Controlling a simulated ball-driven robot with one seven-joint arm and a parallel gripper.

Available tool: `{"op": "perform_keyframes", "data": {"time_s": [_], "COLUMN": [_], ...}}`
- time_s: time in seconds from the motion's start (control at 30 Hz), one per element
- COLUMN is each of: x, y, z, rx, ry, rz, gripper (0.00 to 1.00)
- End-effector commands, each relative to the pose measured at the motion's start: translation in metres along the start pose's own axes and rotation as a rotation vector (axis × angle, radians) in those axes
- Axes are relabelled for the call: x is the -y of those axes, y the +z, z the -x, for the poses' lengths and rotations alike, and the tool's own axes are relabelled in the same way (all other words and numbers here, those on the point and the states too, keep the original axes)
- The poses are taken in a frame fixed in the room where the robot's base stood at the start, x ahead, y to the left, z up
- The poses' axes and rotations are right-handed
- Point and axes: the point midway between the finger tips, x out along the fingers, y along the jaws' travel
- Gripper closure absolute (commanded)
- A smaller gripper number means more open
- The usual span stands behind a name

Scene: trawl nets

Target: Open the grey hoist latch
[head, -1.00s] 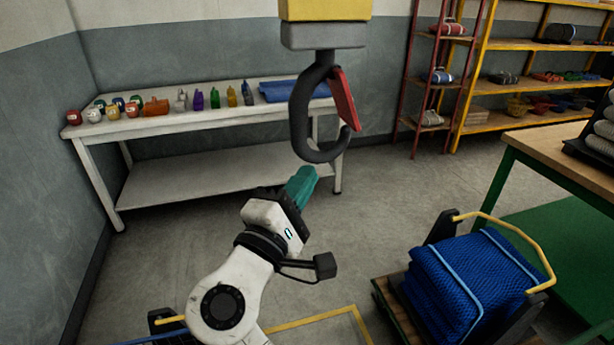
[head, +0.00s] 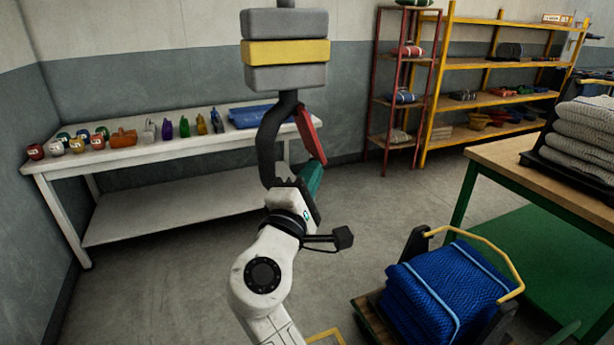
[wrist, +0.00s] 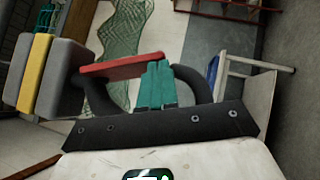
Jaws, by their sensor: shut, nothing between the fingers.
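The hoist block (head: 285,76) is grey with a yellow band, and a dark grey hook (head: 270,140) hangs below it. A red latch (head: 310,137) slants down and right from the hook's neck. In the wrist view the latch (wrist: 120,66) runs from the neck side towards my fingers, beside the curved hook (wrist: 203,88). My gripper (head: 314,176) has teal fingers, shut and empty, at the latch's lower end. In the wrist view the fingertips (wrist: 158,64) overlap the latch's end; I cannot tell whether they touch. My gripper hides the hook's lower curve and tip in the head view.
A white bench (head: 60,166) with bottles and jars stands behind the hook. A cart with blue netting (head: 440,290) is at lower right, before a green-legged table (head: 463,195). Red and yellow shelves (head: 480,105) stand at the back. Green netting (wrist: 125,40) shows in the wrist view.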

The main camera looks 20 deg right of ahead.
Motion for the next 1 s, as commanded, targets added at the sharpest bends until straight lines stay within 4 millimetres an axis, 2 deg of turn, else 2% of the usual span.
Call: {"op": "perform_keyframes", "data": {"time_s": [0.67, 1.0], "x": [0.005, 0.013], "y": [0.006, 0.022], "z": [-0.006, -0.021], "rx": [0.001, 0.005], "ry": [0.067, 0.213], "rz": [0.068, 0.215], "gripper": [1.00, 1.00]}}
